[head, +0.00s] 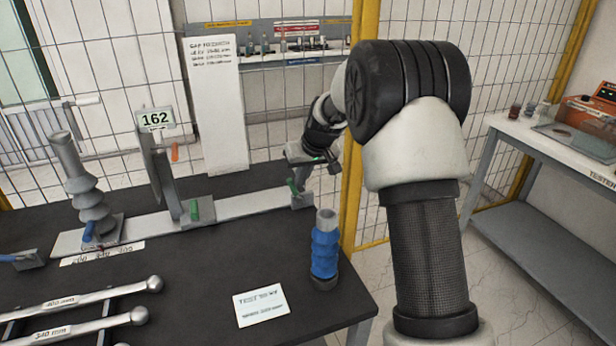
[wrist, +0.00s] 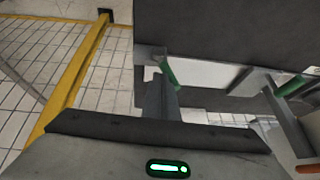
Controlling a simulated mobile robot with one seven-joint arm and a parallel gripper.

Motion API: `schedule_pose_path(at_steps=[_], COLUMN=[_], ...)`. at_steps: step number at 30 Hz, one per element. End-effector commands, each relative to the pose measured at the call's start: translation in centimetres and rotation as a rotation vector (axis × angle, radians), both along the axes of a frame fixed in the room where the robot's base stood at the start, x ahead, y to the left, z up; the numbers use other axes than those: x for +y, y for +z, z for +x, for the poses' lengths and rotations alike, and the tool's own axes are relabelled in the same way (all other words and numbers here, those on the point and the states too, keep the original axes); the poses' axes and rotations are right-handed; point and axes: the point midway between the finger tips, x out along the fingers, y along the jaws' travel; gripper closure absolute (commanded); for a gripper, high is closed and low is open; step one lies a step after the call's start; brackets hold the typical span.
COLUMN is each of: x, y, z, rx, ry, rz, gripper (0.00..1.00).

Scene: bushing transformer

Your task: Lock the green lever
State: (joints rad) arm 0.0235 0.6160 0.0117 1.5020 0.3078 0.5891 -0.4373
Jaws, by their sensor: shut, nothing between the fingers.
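One green lever (head: 293,187) stands upright on a bracket at the right end of the metal rail (head: 240,206); it also shows tilted in the wrist view (wrist: 170,73). A second green lever (head: 194,210) stands on a block near the rail's middle, under the 162 sign, and appears at the right of the wrist view (wrist: 292,86). My gripper (head: 318,163) is shut and empty, just above and beside the right-end lever. Its fingertips are small and partly hidden, so I cannot tell whether they touch the lever.
A grey ribbed insulator (head: 88,190) stands at the rail's left end. An orange lever (head: 174,152) is by the 162 sign (head: 155,119). A yellow fence post (head: 358,130) rises behind.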

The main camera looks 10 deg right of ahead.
Motion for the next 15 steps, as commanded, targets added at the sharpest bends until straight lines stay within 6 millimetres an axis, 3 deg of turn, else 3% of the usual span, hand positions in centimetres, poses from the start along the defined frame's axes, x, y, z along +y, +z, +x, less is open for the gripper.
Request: schedule_pose_path(at_steps=[1, 15], x=[1.0, 4.7], y=[0.2, -1.7], z=[-0.2, -0.9], rx=[-0.009, -0.098], ry=[0.01, 0.009], rz=[-0.046, -0.484], gripper=[1.0, 1.0])
